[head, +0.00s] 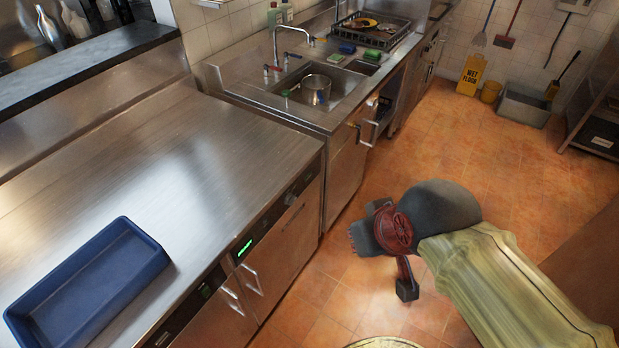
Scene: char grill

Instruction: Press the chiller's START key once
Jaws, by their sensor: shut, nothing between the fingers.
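The chiller is the steel-topped counter unit (150,165) with doors below, at the left of the head view. Its front edge carries a dark control strip with a lit green display (244,248). The START key is too small to make out. My gripper (364,237), dark with red parts, is over the floor to the right of the chiller front. It is shut and empty, with a clear gap between it and the strip. Its fingertips are small and hard to tell apart here.
A blue tray (14,318) lies on the chiller top at the near left. Behind is a sink (340,112) with a pot (315,90) in it. Door handles (252,280) stick out below the strip. The orange tiled floor (440,150) is largely open.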

